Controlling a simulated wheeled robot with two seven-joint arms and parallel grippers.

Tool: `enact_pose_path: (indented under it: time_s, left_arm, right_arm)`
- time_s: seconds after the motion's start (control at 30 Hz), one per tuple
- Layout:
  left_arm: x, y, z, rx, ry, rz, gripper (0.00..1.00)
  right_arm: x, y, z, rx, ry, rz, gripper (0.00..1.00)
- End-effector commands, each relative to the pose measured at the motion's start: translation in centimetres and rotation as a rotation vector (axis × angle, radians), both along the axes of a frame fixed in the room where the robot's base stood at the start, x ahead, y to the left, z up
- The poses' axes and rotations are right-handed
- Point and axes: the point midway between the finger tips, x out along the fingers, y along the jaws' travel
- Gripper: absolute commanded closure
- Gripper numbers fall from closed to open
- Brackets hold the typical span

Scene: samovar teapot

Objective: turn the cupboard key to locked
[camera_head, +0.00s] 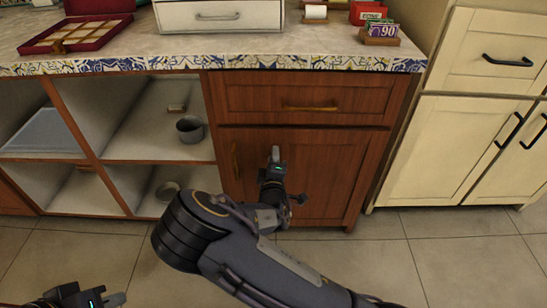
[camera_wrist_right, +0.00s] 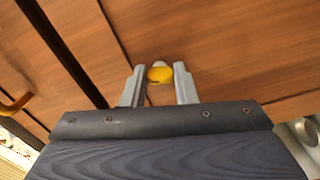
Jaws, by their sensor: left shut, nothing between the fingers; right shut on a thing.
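The cupboard (camera_head: 345,165) is reddish-brown wood, with a drawer above a closed door. My right gripper (camera_head: 275,155) is at the upper middle of the door. In the right wrist view my right gripper (camera_wrist_right: 159,80) has its two fingers on either side of a small yellow key (camera_wrist_right: 160,74) at the door face. The key's lock and its exact turn are hidden or too small to tell. In the head view the key is hidden by the gripper. My left gripper (camera_head: 112,301) is low at the bottom left, away from the cupboard, shut and empty.
A vertical door handle (camera_head: 235,160) is left of my right gripper, and a drawer handle (camera_head: 310,107) is above. Open shelves (camera_head: 150,150) with a metal pot (camera_head: 190,130) stand left. Cream cabinets (camera_head: 440,150) stand right. The tiled floor (camera_head: 420,255) in front is clear.

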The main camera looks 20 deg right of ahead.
Motion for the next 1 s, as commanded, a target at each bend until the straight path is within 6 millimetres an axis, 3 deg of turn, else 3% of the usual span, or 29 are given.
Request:
enact_pose_path:
  time_s: [0.4, 1.0]
  left_arm:
    - [0.00, 0.00, 0.16, 0.000, 0.000, 0.000, 1.00]
    - [0.00, 0.00, 0.17, 0.000, 0.000, 0.000, 1.00]
  right_arm:
    - [-0.02, 0.01, -0.05, -0.215, 0.063, 0.000, 0.96]
    - [-0.03, -0.02, -0.10, -0.259, 0.076, 0.000, 0.96]
